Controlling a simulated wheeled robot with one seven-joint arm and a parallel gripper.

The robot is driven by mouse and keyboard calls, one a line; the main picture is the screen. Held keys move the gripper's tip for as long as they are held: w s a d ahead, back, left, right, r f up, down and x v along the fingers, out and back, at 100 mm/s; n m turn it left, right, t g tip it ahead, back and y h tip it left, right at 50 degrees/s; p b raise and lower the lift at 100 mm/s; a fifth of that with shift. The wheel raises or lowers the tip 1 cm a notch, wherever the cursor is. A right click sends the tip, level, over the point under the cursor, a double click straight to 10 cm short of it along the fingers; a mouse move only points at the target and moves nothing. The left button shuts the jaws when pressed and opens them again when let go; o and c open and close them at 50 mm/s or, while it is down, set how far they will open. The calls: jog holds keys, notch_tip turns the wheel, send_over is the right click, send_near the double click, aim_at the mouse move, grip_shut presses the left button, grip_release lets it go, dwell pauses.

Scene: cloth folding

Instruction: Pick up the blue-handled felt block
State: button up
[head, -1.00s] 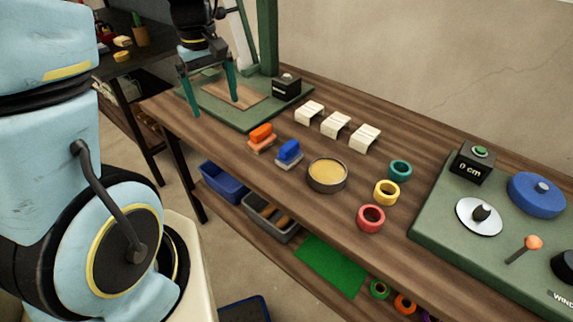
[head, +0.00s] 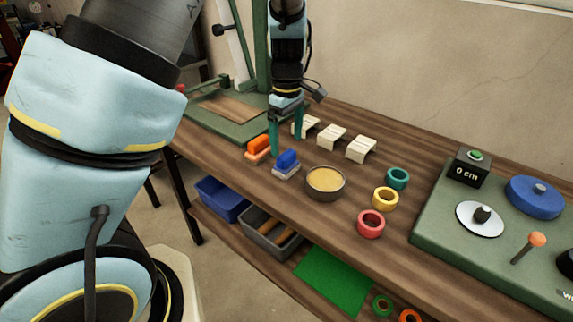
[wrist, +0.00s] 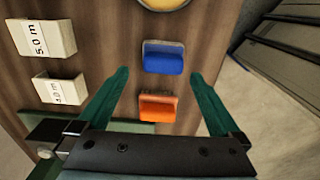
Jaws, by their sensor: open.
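The blue-handled felt block (head: 287,163) stands on the wooden workbench with a grey base under its blue handle. It also shows in the wrist view (wrist: 163,58), ahead of the fingertips. An orange-handled block (head: 259,149) stands just to its left. In the wrist view the orange-handled block (wrist: 158,106) lies between the two fingers as seen from above. My gripper (head: 286,148) is open, with its teal fingers pointing down above and behind the blocks. It also shows in the wrist view (wrist: 159,78), with nothing held; its height above the bench is hard to judge.
A round tan-filled bowl (head: 325,183) stands right of the blue-handled block. Several white labelled pieces (head: 331,137) sit behind. Teal, yellow (head: 385,198) and red rings lie farther right, before a green winding board (head: 428,222). Bins (head: 268,232) are on the shelf below.

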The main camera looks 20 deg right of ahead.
aim_at(286, 154)
jog(key=shift+s+a+f+p, duration=0.1)
jog(key=shift+f+p, duration=0.2)
jog(key=shift+f, duration=1.1)
jog(key=shift+s+a+f+p, duration=0.1)
jog(key=shift+f+p, duration=0.2)
jog(key=shift+f, duration=1.05)
jog(key=shift+c, duration=0.2)
jog(key=c, duration=1.2)
